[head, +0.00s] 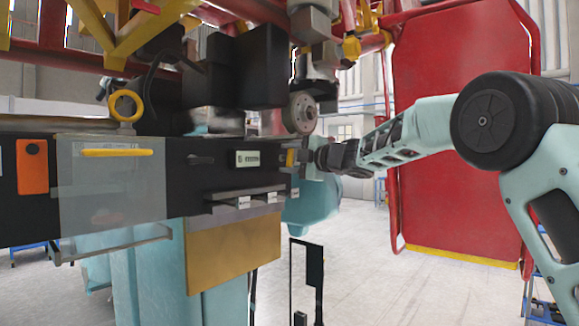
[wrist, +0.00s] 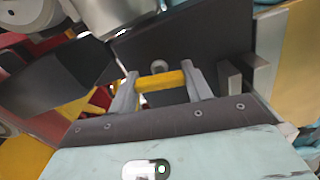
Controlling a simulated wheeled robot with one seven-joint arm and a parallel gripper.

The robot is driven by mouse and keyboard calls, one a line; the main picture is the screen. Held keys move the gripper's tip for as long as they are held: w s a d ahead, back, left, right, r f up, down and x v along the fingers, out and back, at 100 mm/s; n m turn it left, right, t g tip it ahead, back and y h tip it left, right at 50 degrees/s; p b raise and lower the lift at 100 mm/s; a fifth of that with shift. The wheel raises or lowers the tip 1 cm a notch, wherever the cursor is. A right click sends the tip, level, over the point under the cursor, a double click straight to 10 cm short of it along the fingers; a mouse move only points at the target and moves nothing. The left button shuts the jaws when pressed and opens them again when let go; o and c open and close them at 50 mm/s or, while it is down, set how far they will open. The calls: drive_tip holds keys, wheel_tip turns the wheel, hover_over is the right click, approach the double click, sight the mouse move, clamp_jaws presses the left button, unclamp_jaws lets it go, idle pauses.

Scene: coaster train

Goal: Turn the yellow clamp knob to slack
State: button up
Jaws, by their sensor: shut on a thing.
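The yellow clamp knob (wrist: 162,81) shows in the wrist view as a short yellow bar, gripped between the two grey fingers of my gripper (wrist: 164,87). Behind it is a dark panel (wrist: 210,45). In the head view the yellow knob (head: 290,158) is a small patch at the right end of the black box front (head: 215,155). My gripper (head: 305,157) reaches it from the right and partly hides it. The knob's pointer or markings cannot be made out.
A yellow bar handle (head: 117,152) on a clear cover and an orange block (head: 32,166) are at the left. A small display (head: 246,158) sits left of the knob. A round grey wheel (head: 300,112) hangs just above my gripper. A red panel (head: 445,150) stands behind my arm.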

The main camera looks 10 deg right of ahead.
drive_tip(key=shift+f+n+b, duration=0.1)
drive_tip(key=shift+n+b, duration=0.4)
drive_tip(key=shift+n, duration=0.3)
drive_tip(key=o, duration=1)
drive_tip(key=shift+s, duration=0.15)
drive_tip(key=b+v, duration=0.4)
drive_tip(key=v, duration=1.3)
drive_tip(key=shift+d, duration=0.1)
